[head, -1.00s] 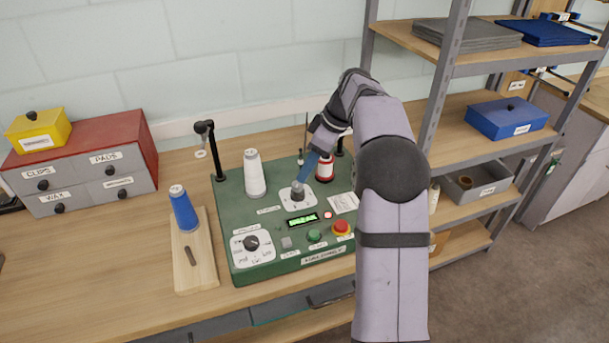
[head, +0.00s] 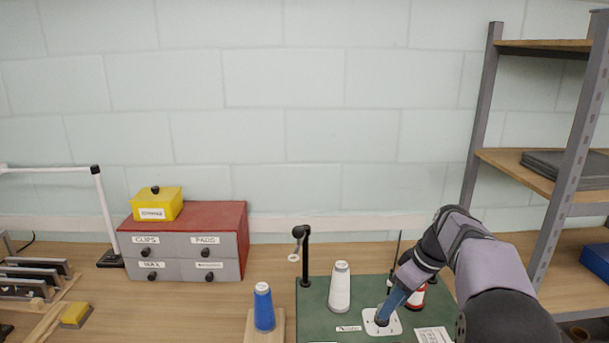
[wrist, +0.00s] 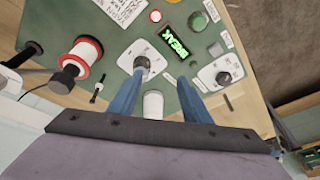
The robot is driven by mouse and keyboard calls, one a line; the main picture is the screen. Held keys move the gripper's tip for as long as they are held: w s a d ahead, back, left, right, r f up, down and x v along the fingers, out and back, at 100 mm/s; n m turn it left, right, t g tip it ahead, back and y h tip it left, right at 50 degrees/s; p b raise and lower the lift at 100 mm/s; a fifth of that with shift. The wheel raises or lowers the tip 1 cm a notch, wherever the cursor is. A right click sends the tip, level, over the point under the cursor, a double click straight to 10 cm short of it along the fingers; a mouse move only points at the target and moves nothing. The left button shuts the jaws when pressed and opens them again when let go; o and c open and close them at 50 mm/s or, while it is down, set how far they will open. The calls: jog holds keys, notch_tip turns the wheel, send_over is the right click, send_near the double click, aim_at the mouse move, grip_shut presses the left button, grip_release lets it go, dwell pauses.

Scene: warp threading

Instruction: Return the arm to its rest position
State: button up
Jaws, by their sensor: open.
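My gripper (head: 384,312) is low over the green machine (head: 318,296), at a white dial plate with a dark knob (head: 381,319). In the wrist view my gripper (wrist: 162,78) has its two blue fingers spread apart. The left fingertip is close to the dial knob (wrist: 142,65); I cannot tell if they touch. A white thread cone (wrist: 153,103) shows between the fingers, farther back. Nothing is held. The lower part of the machine is cut off in the head view.
A white cone (head: 340,287) and a dark guide post (head: 304,256) stand left of my gripper. A red-and-white spool (head: 416,296) is close to its right. A blue cone (head: 263,306), drawers (head: 190,257) and shelving (head: 565,165) flank the machine.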

jog(key=s+a+f+m+h, duration=0.1)
jog(key=s+f, duration=0.3)
jog(key=s, duration=0.5)
jog(key=s+a+f+m+g+h, duration=0.1)
jog(key=s+a+f+m, duration=0.3)
jog(key=s, duration=0.5)
jog(key=s+a+f+m+g+h, duration=0.1)
jog(key=s+a+f+m, duration=0.2)
jog(key=s, duration=0.6)
jog(key=shift+s+f, duration=0.4)
jog(key=shift+f, duration=0.15)
